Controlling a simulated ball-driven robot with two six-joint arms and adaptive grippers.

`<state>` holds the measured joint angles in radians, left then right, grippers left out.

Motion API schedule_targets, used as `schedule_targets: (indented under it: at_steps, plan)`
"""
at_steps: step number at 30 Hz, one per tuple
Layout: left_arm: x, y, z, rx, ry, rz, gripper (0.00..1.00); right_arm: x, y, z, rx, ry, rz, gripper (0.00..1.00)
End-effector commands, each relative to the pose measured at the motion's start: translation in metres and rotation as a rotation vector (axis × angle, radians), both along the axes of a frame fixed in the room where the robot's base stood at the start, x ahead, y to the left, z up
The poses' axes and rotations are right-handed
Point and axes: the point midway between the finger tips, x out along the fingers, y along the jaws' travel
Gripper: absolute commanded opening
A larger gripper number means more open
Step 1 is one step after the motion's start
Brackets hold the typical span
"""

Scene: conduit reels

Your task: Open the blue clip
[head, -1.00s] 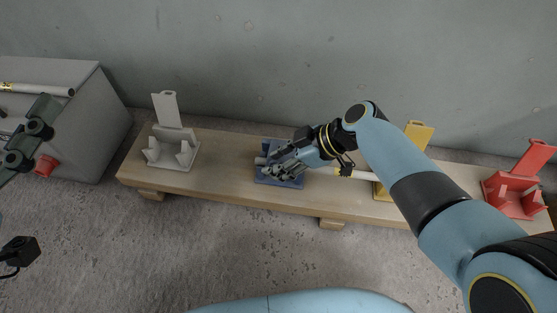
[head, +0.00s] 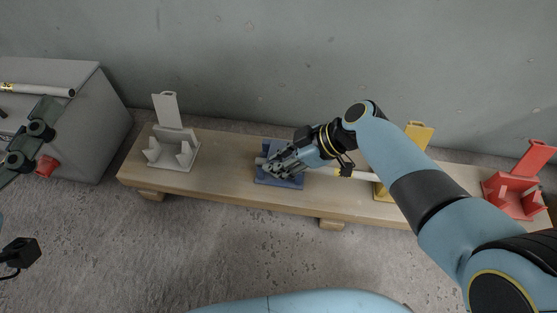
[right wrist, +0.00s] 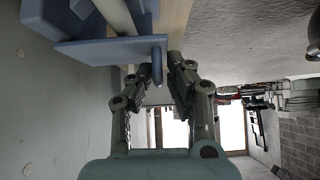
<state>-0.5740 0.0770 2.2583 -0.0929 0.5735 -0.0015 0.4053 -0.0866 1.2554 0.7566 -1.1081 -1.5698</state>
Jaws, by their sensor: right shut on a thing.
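The blue clip (head: 291,184) sits on the wooden bench, with a white conduit (head: 350,174) running through it. No raised blue lid shows in the head view, where my right gripper (head: 272,169) covers much of the clip. In the right wrist view, a blue plate (right wrist: 108,48) of the clip ends in a small tab (right wrist: 157,66) between the fingertips of my right gripper (right wrist: 162,70). The gripper is shut on this tab. Part of my left gripper (head: 28,143) shows at the left edge, away from the clip; its opening is unclear.
A grey clip (head: 173,155), a yellow clip (head: 418,134) and a red clip (head: 515,190) stand on the bench (head: 225,182) with their lids raised. A grey block (head: 95,115) bearing another conduit (head: 45,89) is at the left. A wall stands behind the bench.

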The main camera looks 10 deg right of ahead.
Motion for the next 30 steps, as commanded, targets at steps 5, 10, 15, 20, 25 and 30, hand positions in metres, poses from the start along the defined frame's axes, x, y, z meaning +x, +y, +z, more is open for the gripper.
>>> schedule_targets:
  at_steps: [5,10,15,20,25,30]
  plan:
    - [-0.010,0.003,-0.031,-0.001,0.128,0.013,1.00,0.010,-0.003,0.011,0.017,0.050,-0.002,0.00]
    - [-0.018,0.006,-0.054,-0.001,0.226,0.026,1.00,0.016,-0.005,0.020,0.051,0.159,-0.001,0.00]
    - [-0.018,0.006,-0.055,-0.001,0.224,0.026,1.00,0.022,-0.007,0.027,0.092,0.283,-0.002,0.00]
    - [-0.008,0.003,-0.030,0.000,0.118,0.014,1.00,0.028,-0.010,0.032,0.126,0.389,-0.004,0.00]
    - [0.001,-0.001,0.004,0.001,-0.026,-0.005,1.00,0.034,-0.011,0.037,0.155,0.475,-0.005,0.00]
    - [0.004,-0.004,0.029,0.001,-0.132,-0.017,1.00,0.037,-0.013,0.040,0.171,0.528,-0.005,0.00]
